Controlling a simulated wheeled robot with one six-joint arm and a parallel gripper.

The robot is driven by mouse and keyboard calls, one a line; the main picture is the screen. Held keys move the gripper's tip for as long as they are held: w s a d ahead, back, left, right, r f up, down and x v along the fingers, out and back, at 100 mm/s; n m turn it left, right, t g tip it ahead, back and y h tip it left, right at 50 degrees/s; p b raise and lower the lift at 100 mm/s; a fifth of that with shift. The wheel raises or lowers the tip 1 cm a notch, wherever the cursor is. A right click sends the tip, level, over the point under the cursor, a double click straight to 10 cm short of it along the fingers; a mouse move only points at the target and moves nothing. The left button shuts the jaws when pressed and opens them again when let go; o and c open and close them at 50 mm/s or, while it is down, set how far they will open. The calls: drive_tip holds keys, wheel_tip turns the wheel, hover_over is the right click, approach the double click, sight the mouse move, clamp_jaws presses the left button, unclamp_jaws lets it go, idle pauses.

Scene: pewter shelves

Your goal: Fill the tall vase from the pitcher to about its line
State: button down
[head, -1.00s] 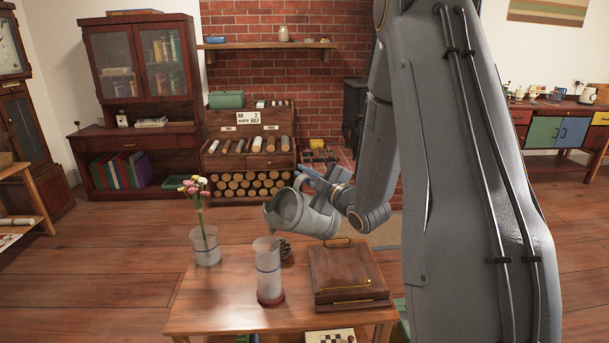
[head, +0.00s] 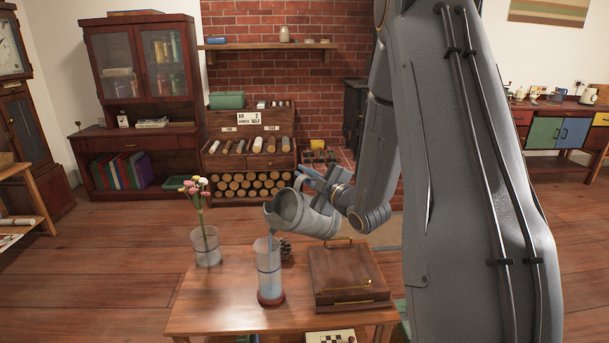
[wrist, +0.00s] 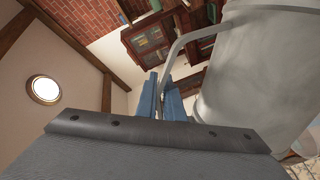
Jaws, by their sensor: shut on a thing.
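The grey metal pitcher (head: 298,215) is tilted with its spout down to the left, above the tall vase. My gripper (head: 322,183) is shut on the pitcher's handle; in the wrist view its blue fingers (wrist: 161,100) close on the handle beside the pitcher's pale body (wrist: 255,75). A thin bluish stream falls from the spout into the mouth of the tall vase (head: 269,285). The vase is clear, upright on a dark red base, with a line around its upper half. Bluish liquid shows inside, but its exact level against the line is hard to tell.
The wooden table (head: 220,305) also holds a shorter glass vase with flowers (head: 206,247) at left, a pine cone (head: 286,250) behind the tall vase, and a wooden box (head: 348,275) close on its right. The table's front left is clear.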

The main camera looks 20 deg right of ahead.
drive_tip(key=shift+s+a+r+n, duration=0.15)
drive_tip(key=shift+a+r+n, duration=0.45)
drive_tip(key=shift+a+r, duration=0.1)
drive_tip(key=shift+s+a+r+n, duration=0.1)
drive_tip(key=shift+a+r+n, duration=0.5)
drive_tip(key=shift+a+r, duration=0.05)
idle(6.1)
